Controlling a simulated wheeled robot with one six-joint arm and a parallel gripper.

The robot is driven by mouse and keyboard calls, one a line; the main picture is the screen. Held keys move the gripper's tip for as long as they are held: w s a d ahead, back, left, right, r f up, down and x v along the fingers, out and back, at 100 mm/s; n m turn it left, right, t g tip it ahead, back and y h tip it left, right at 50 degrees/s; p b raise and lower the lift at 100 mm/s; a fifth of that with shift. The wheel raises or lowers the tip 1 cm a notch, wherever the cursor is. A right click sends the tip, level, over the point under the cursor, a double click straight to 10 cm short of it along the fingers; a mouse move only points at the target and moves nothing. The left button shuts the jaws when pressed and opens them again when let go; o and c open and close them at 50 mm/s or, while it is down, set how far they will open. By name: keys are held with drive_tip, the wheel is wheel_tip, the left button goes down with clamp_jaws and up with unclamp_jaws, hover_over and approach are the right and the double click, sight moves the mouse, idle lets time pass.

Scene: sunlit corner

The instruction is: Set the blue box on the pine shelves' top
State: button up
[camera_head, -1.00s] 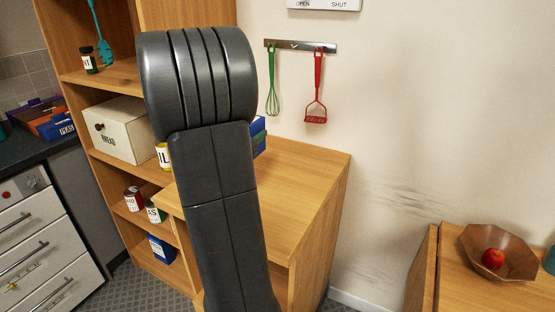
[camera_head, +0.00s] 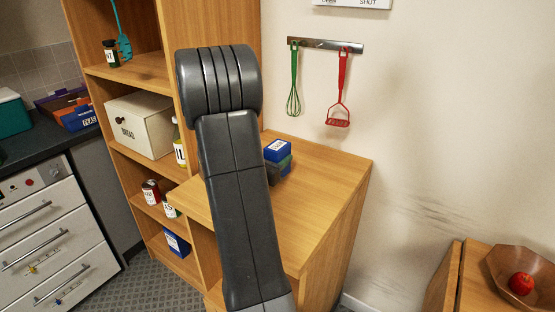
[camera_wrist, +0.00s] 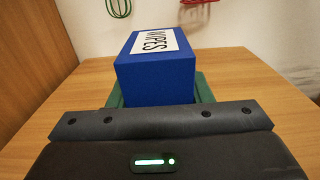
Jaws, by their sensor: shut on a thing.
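The blue box (camera_head: 277,150), with a white label reading WIPES, is over the wooden top (camera_head: 325,182) of the low shelves, near the wall. It also shows in the wrist view (camera_wrist: 157,75). My gripper (camera_wrist: 157,98) is shut on it, with green finger parts at both sides of the box. My arm hides part of the gripper in the head view. I cannot tell whether the box's underside touches the top.
A tall wooden shelf unit (camera_head: 160,64) stands at the left with a bread bin (camera_head: 140,124), a bottle (camera_head: 179,145), cans and another blue box (camera_head: 176,243). A whisk (camera_head: 294,85) and red masher (camera_head: 340,95) hang above. The top's right part is clear.

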drive_tip(key=shift+f, duration=0.2)
drive_tip(key=shift+f+b, duration=0.2)
drive_tip(key=shift+b, duration=0.15)
drive_tip(key=o, duration=1.2)
drive_tip(key=shift+r, duration=0.1)
